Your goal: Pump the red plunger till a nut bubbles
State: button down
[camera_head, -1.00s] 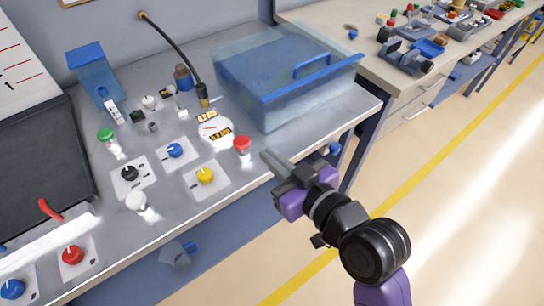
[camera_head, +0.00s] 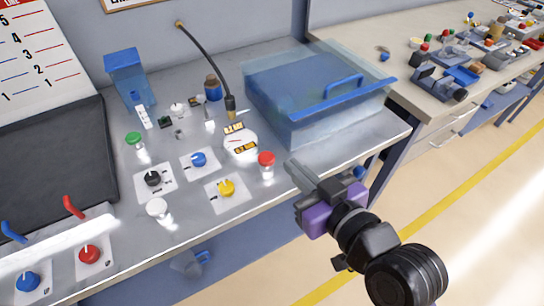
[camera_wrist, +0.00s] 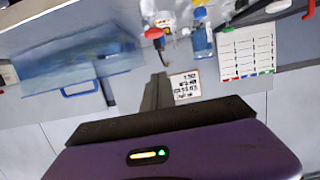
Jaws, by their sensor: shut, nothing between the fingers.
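The red plunger (camera_head: 266,159) is a red cap on a short pale cylinder, standing upright near the front edge of the metal bench. My gripper (camera_head: 291,166) is shut and empty, just right of the plunger in the picture and apparently apart from it. In the wrist view my shut fingers (camera_wrist: 157,92) point toward a small red cap (camera_wrist: 154,33), likely the plunger, but blurred. A clear tank (camera_head: 305,125) with bluish contents and a blue handle stands behind the plunger. I cannot make out any nut or bubbles.
A green-capped plunger (camera_head: 134,138) and a white-capped one (camera_head: 157,207) stand to the left. Yellow (camera_head: 227,187), blue (camera_head: 199,159) and black (camera_head: 152,178) knobs sit between. A round gauge (camera_head: 240,143) and a black hose (camera_head: 210,55) are behind. Floor is clear at right.

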jog(key=p, duration=0.1)
send_over(271, 165)
notch_tip(271, 165, down, 2)
jog(key=f, duration=0.4)
jog(key=shift+s+d+f, duration=0.1)
jog(key=shift+s+d, duration=0.05)
jog(key=shift+s, duration=0.15)
jog(key=shift+f+b, duration=1)
jog(key=shift+f, duration=0.6)
jog(key=s+d+r+p, duration=0.1)
jog(key=s+d+r, duration=0.4)
jog(key=s+r, duration=0.2)
jog(key=shift+s+d+p, duration=0.2)
jog(key=shift+s+p, duration=0.2)
jog(key=shift+s, duration=0.15)
